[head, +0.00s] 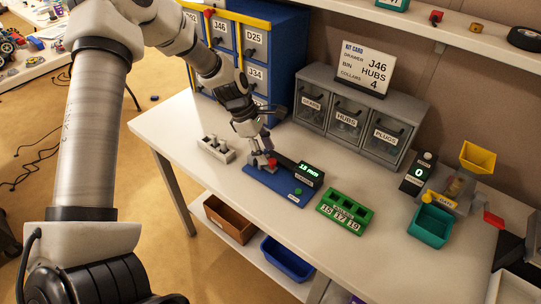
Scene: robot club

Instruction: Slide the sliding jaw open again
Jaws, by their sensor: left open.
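A blue gauge base (279,184) lies on the white table, with a dark slide and a lit green display (309,170) on its right side. My left gripper (268,158) reaches down from above at the base's left end, its fingers close to a small red part (272,162). I take the red part to be on the sliding jaw, but the fingers hide much of it. The gripper is open; whether it touches the red part I cannot tell. My right gripper is not in view.
A grey rack (216,148) stands left of the base and a green numbered block (344,208) to its right. Grey labelled bins (357,118) and a blue drawer cabinet (251,45) stand behind. A teal tray (430,226) is at the right. The front table strip is clear.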

